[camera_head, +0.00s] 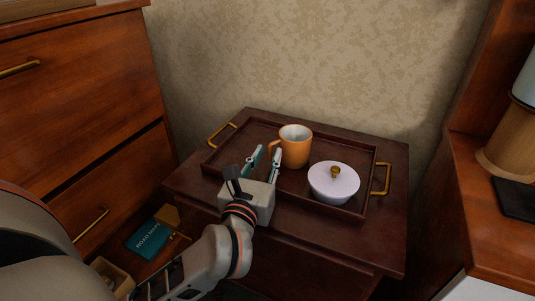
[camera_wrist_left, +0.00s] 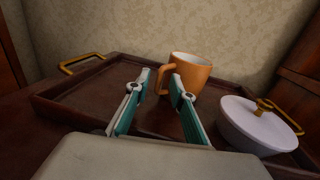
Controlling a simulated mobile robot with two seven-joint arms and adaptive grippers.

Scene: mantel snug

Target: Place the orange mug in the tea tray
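The orange mug (camera_head: 296,152) with a white inside stands upright in the dark wooden tea tray (camera_head: 228,160), towards its back middle. Its handle points left. My left gripper (camera_head: 267,153) reaches over the tray's front, with its fingers apart, just left of and in front of the mug. In the left wrist view the mug (camera_wrist_left: 193,72) is partly behind the right finger, and its handle shows between the fingertips (camera_wrist_left: 159,76). I cannot tell whether they touch it. The tray's far rim (camera_wrist_left: 120,57) also shows there. My right gripper is not in view.
A white lidded bowl (camera_head: 333,185) with a gold knob stands in the tray, right of the mug. The tray has brass handles (camera_head: 381,179) and sits on a dark cabinet (camera_head: 400,225). A teal book (camera_head: 148,240) lies lower left. The tray's left part is clear.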

